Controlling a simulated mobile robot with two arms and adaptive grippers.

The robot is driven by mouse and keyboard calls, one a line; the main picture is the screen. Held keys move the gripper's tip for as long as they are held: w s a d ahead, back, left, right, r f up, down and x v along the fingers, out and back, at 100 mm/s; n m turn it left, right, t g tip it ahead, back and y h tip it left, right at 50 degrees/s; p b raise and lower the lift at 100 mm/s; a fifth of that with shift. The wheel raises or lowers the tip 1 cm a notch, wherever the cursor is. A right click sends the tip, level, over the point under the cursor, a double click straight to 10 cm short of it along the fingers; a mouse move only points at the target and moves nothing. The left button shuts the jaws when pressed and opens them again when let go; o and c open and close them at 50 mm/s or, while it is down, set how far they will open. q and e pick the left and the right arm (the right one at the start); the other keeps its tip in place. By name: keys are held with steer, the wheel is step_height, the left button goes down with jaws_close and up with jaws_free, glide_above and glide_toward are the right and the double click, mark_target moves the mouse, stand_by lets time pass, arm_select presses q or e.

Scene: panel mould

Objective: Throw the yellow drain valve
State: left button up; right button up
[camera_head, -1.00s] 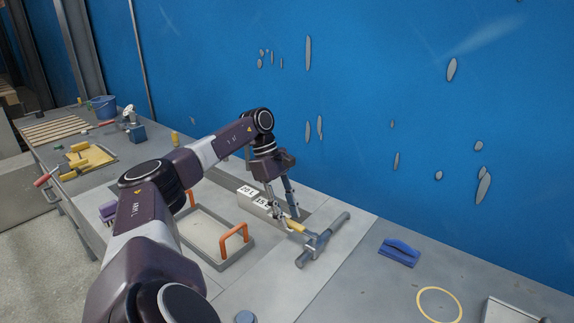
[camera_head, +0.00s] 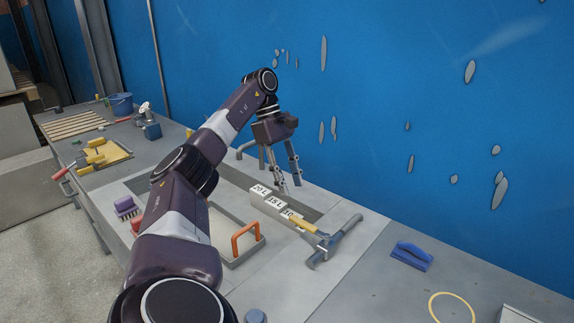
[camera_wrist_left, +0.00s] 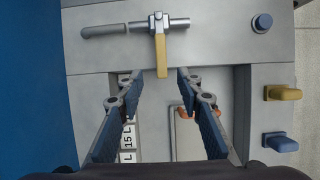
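The drain valve has a yellow lever (camera_head: 303,225) fixed to a grey pipe (camera_head: 347,229) that lies on the bench. In the left wrist view the lever (camera_wrist_left: 161,58) stands square to the pipe (camera_wrist_left: 104,30). My left gripper (camera_head: 284,184) is open and empty above the bench, back from the lever and apart from it. In the left wrist view its two fingers (camera_wrist_left: 161,78) are spread, with the lever beyond the gap between them. My right gripper is not in view.
A block with litre labels (camera_head: 275,202) lies beside the lever. A tray with orange handles (camera_head: 244,240) is in front. A blue brush-like tool (camera_head: 412,256) and a yellow ring (camera_head: 452,307) lie to the right. A blue wall rises behind the bench.

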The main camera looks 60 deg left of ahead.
arm_select(q)
steer(key=shift+v, duration=1.05)
stand_by(0.4)
